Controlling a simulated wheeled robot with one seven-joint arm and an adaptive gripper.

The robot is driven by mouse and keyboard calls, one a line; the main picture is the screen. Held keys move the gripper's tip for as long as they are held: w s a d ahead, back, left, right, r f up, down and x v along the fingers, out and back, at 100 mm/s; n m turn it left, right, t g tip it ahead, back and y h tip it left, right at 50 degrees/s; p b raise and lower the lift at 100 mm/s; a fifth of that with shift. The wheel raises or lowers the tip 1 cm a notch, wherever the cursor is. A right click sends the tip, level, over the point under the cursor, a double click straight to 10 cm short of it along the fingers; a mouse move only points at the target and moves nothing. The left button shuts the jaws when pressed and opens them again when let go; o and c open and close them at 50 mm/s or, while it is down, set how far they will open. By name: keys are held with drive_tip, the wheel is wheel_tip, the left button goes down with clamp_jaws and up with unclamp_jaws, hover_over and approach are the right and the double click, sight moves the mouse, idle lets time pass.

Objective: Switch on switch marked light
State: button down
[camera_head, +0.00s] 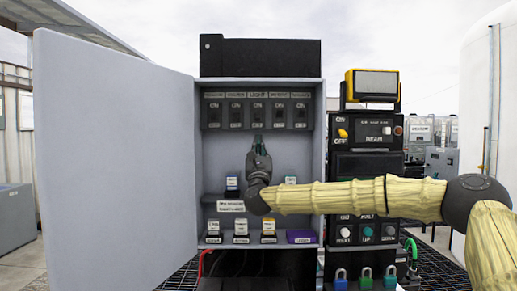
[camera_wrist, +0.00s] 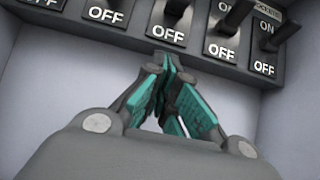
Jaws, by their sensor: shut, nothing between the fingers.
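A dark switch row runs along the top inside an open grey cabinet in the head view. The switch marked LIGHT (camera_head: 257,108) is the middle one, with ON above and OFF below. In the wrist view its OFF label (camera_wrist: 168,35) shows just above my fingertips, with its dark lever (camera_wrist: 177,8) beyond them. My gripper (camera_head: 258,140) is shut and empty, pointing up just below this switch. Its teal-padded fingertips (camera_wrist: 163,55) meet near the lower edge of the panel. I cannot tell whether they touch it, nor which way the lever sits.
Neighbouring switches, such as the far right one (camera_head: 301,110), stand close on both sides. The cabinet door (camera_head: 115,165) is swung open to the left. Small labelled items sit on shelves below. A black control stack (camera_head: 366,132) stands on the right behind my arm.

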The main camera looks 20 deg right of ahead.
sight(258, 125)
drive_tip(key=shift+s+a+r+p, duration=0.1)
drive_tip(key=shift+s+r+p, duration=0.1)
drive_tip(key=shift+r+p, duration=0.35)
drive_tip(key=shift+s+a+r+p, duration=0.15)
drive_tip(key=shift+r+p, duration=0.1)
drive_tip(key=shift+r, duration=0.55)
drive_tip(key=shift+s+d+r+p, duration=0.1)
drive_tip(key=shift+s+r+p, duration=0.1)
drive_tip(key=shift+r+p, duration=0.35)
drive_tip(key=shift+a+r, duration=0.15)
drive_tip(key=shift+a, duration=0.05)
drive_tip(key=shift+s+g, duration=0.2)
drive_tip(key=shift+g, duration=0.1)
